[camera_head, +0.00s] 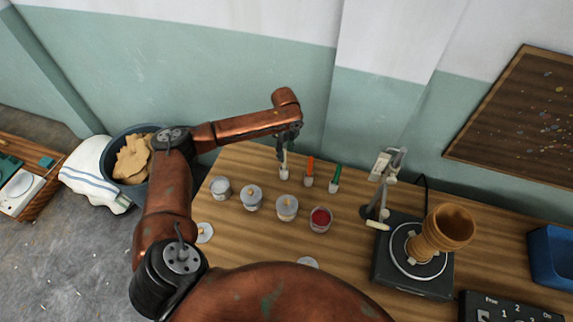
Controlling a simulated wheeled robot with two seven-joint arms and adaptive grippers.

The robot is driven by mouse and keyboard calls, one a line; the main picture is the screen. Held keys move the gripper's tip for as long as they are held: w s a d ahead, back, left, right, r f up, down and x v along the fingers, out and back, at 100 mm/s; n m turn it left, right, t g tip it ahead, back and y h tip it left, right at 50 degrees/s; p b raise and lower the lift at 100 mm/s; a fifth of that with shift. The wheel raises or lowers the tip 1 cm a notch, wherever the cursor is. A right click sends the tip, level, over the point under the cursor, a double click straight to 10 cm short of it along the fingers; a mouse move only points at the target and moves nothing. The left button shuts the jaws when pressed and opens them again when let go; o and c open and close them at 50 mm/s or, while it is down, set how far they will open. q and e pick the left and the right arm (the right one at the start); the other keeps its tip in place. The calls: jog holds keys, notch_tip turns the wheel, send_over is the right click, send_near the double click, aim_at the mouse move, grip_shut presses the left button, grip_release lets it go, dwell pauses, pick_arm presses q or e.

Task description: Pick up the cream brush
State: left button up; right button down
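The cream brush (284,166) stands upright in a small pale cup at the back of the wooden table, leftmost of three brushes. My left gripper (282,152) points down right at the brush's upper part, and its dark fingers partly hide it. The fingers are too small and dark to tell whether they are apart or closed on the brush. My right gripper is not in view.
An orange brush (309,168) and a green brush (336,175) stand close to the right. Several paint jars, one a red jar (320,219), stand in front. A goblet drum (442,231) sits on a dark machine (392,271) at right.

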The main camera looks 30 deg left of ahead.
pick_arm(q)
jog(key=f, duration=0.2)
jog(key=f+b, duration=0.1)
jog(key=f, duration=0.4)
jog(key=shift+s+a, duration=0.25)
jog(key=shift+s, duration=0.05)
jog(key=shift+r, duration=0.1)
grip_shut()
